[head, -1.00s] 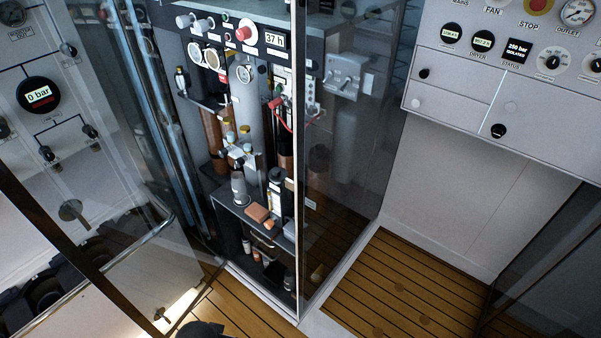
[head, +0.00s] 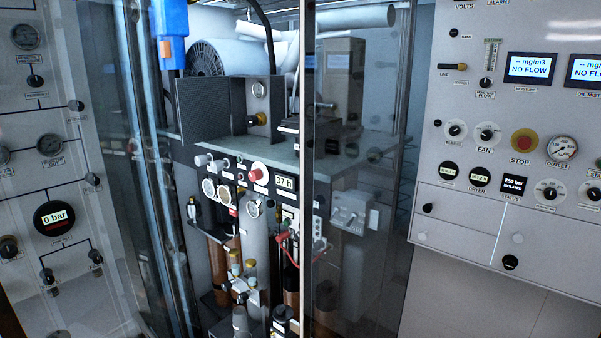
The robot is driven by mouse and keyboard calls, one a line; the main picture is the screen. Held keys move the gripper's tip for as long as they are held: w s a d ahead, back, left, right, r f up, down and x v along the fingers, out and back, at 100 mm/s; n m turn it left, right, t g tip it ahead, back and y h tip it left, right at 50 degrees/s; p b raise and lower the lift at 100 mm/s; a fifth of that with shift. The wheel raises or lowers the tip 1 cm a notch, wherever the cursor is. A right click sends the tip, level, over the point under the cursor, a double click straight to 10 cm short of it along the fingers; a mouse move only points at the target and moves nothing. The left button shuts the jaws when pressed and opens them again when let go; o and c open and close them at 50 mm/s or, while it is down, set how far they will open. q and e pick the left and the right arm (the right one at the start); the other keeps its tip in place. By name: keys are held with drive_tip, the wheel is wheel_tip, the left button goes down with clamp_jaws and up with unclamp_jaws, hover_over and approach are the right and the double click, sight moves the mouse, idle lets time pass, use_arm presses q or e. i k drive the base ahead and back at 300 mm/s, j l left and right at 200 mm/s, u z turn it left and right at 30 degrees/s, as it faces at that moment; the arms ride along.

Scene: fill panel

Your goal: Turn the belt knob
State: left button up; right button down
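I cannot pick out a label reading "belt" in the head view, so I cannot tell which knob is the belt knob. The grey-white right panel (head: 470,225) carries several round knobs. A black-and-white knob (head: 487,134) sits above the FAN label, with a similar knob (head: 455,131) to its left. Another dial knob (head: 549,193) sits lower, below the OUTLET gauge (head: 562,148). The left panel (head: 25,120) also has several small black knobs, such as one (head: 36,81) near its top. Neither of my grippers is in view.
A glass-sided cabinet with a machine (head: 250,190) inside stands in the middle, its upright frame edge (head: 305,150) between the panels. A red STOP button (head: 524,142) is near the FAN knob. A blue object (head: 172,18) is at the top left. Displays (head: 531,68) read NO FLOW.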

sight(250, 121)
drive_tip(key=i+j, duration=0.25)
drive_tip(key=i+j+z, duration=0.15)
drive_tip(key=i+j, duration=0.15)
drive_tip(key=j, duration=0.15)
drive_tip(key=i+j, duration=0.25)
drive_tip(key=j, duration=0.15)
drive_tip(key=i+j+z, duration=0.1)
drive_tip(key=i+j, duration=0.15)
drive_tip(key=j, duration=0.15)
drive_tip(key=k+l, duration=0.25)
drive_tip(key=l, duration=0.15)
drive_tip(key=k+l+u, duration=0.1)
drive_tip(key=k+l, duration=0.15)
drive_tip(key=l, duration=0.15)
